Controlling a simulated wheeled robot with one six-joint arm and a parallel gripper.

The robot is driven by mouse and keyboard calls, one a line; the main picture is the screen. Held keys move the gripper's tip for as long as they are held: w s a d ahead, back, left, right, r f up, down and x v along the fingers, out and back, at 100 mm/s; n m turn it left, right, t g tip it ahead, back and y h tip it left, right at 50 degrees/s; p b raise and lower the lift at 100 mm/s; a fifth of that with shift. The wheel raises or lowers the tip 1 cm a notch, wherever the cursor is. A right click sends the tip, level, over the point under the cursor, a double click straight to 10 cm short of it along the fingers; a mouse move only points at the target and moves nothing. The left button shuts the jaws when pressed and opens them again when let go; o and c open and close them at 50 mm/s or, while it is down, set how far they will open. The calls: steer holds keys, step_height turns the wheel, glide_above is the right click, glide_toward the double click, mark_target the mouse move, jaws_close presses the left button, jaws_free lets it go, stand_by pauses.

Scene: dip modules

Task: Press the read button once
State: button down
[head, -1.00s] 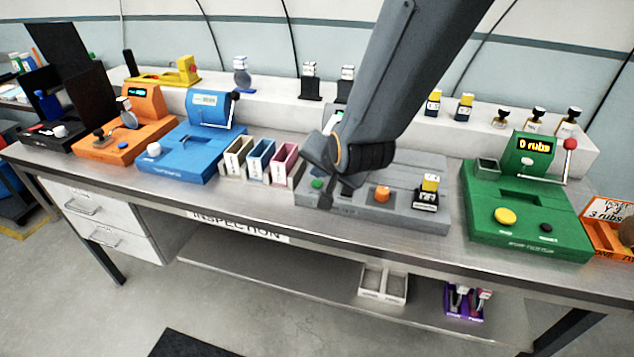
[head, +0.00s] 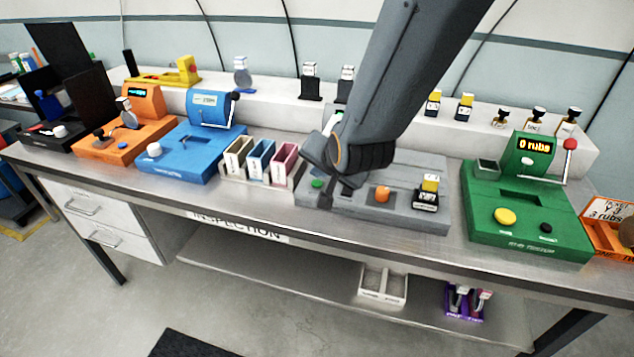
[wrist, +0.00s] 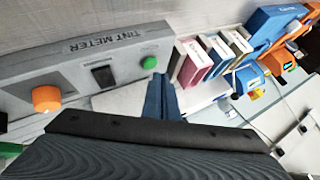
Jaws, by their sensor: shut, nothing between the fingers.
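The grey tint meter (head: 405,205) stands on the bench; its label reads TINT METER in the wrist view (wrist: 70,62). It has a green button (wrist: 149,62), a dark slot or switch (wrist: 103,75) and an orange knob (wrist: 46,98). The green button also shows in the head view (head: 317,183). No legible mark names a read button. My gripper (wrist: 161,78) is shut and empty, its tip close beside the green button in the wrist view. I cannot tell whether it touches. My arm hides part of the meter in the head view.
A rack of coloured sleeves (head: 262,160) stands just left of the meter. Further left are a blue machine (head: 190,150) and an orange machine (head: 125,140). A green machine (head: 525,215) stands to the right. Some bare bench lies between it and the meter.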

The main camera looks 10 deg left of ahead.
mark_target(319, 186)
steer(key=shift+f, duration=0.15)
steer(key=shift+f+b, duration=0.3)
steer(key=shift+b, duration=0.05)
steer(key=shift+f, duration=0.35)
stand_by(1.1)
steer(key=shift+r, duration=0.1)
steer(key=shift+r+p, duration=0.35)
steer(key=shift+r, duration=0.35)
step_height(319, 186, up, 5)
steer(key=p, duration=0.3)
stand_by(0.9)
